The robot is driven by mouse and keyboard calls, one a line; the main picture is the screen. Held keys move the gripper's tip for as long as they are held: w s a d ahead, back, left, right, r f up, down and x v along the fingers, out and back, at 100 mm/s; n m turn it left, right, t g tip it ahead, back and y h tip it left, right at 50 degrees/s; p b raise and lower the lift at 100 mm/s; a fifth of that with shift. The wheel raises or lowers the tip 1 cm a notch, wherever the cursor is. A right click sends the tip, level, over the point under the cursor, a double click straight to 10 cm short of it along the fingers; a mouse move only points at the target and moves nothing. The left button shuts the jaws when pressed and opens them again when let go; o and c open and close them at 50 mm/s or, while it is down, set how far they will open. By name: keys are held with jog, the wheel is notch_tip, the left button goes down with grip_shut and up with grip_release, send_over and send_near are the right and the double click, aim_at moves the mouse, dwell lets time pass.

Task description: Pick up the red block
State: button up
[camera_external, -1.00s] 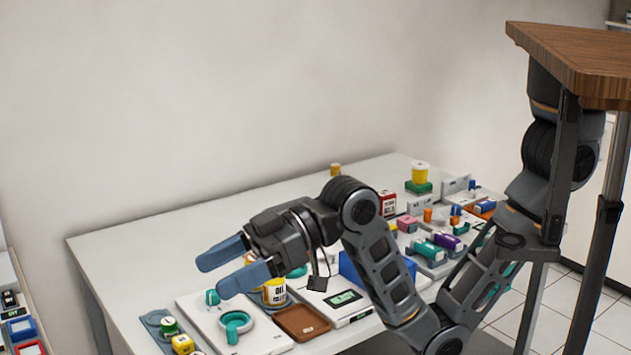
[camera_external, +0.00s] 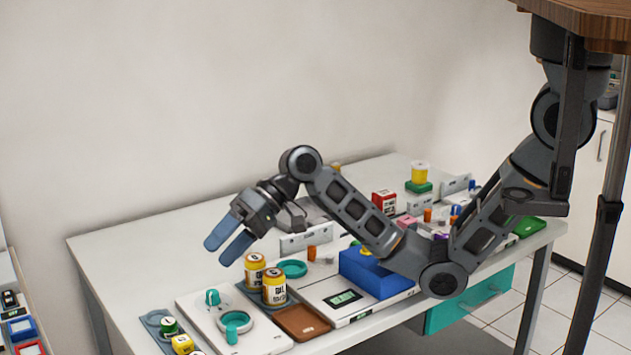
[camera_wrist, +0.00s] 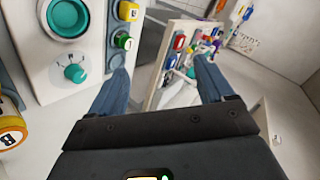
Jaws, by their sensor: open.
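My gripper (camera_external: 226,244) is open and empty, held above the left part of the table, over the area near two yellow cans (camera_external: 255,270). Its two blue fingers also show spread apart in the wrist view (camera_wrist: 160,66). A red box with a white label (camera_external: 384,203) stands towards the back right of the table, well away from my gripper and behind my arm. In the wrist view, a small red piece (camera_wrist: 179,42) shows among coloured items on a side table. I cannot tell which red thing is the block.
A white panel with a teal ring and knob (camera_external: 270,333), a brown tray (camera_external: 302,322) and a blue box (camera_external: 372,275) line the front of the table. A side table (camera_external: 18,284) stands at far left. The table's back left is clear.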

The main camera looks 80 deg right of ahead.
jog(key=s+d+f+m+y+p, duration=0.1)
jog(key=s+d+f+m+p, duration=0.1)
jog(key=d+m, duration=0.3)
jog(key=s+d+f+m+t+y+p, duration=0.1)
jog(key=s+d+m, duration=0.4)
jog(key=d, duration=0.7)
jog(key=s+d+f+m+y+p, duration=0.1)
jog(key=s+d+f+m+p, duration=0.2)
jog(key=d, duration=0.6)
jog(key=shift+s+d+m, duration=0.15)
jog(key=shift+s+m, duration=0.2)
jog(key=shift+m, duration=0.65)
jog(key=s+d+f+m+g+y+b, duration=0.1)
jog(key=s+d+b, duration=0.25)
jog(key=d, duration=0.55)
jog(key=s+d+f+m+b, duration=0.1)
jog(key=s+d+b, duration=0.1)
jog(key=s+d, duration=0.45)
jog(key=m+t+h+b, duration=0.2)
jog(key=m+h+b, duration=0.1)
jog(key=m+b, duration=0.55)
send_near(376, 202)
jog(key=shift+w+f+n+b, duration=0.25)
jog(key=shift+w+n+b, duration=0.4)
jog(key=shift+n, duration=0.2)
jog(key=shift+s+a+x, duration=0.1)
jog(key=shift+a+x, duration=0.05)
jog(key=shift+x, duration=1.75)
jog(key=shift+s+a+x, duration=0.15)
jog(key=shift+x, duration=1.75)
